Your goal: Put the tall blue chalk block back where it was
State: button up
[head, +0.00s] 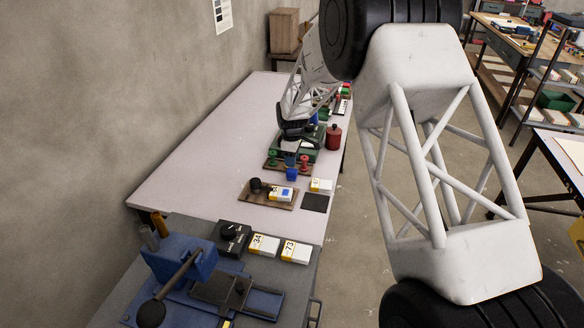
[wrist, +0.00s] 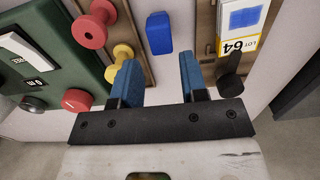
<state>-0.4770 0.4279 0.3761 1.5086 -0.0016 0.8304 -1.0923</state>
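A blue block (head: 291,174) stands on the pale table between a wooden peg board and a wooden tray. In the wrist view the blue block (wrist: 158,33) shows beyond my fingertips, in line with the gap between them. My gripper (wrist: 159,72) is open, with two blue fingers spread apart and nothing between them. In the head view my gripper (head: 290,160) is small and partly hidden, close behind the block. Whether the fingers are above the block's top or at its height is unclear.
The peg board (wrist: 127,18) holds red and yellow spools. The wooden tray (head: 254,198) carries a black knob (wrist: 230,84) and a white-yellow box (wrist: 241,22) marked with a blue square. A green device (wrist: 45,55) is at left. A dark square (head: 315,202) lies beside the tray.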

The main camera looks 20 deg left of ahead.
aim_at(293, 171)
notch_tip(293, 171, up, 4)
jog(key=shift+r, duration=0.1)
dwell(1.0)
jog(key=s+d+r+m+t, duration=0.1)
jog(key=s+d+r+m, duration=0.4)
jog(key=s+d+r, duration=0.75)
jog(key=s+d+r+m, duration=0.4)
jog(key=s+d+r, duration=0.5)
jog(key=d, duration=0.6)
jog(key=s+d+m, duration=0.4)
jog(key=s+d, duration=0.3)
jog(key=s, duration=0.8)
jog(key=s+d+r+m+t, duration=0.1)
jog(key=s+d+m, duration=0.4)
jog(key=s, duration=1)
jog(key=d, duration=0.2)
jog(key=shift+d+r+t, duration=0.2)
jog(key=shift+d+t, duration=0.1)
jog(key=shift+d, duration=0.05)
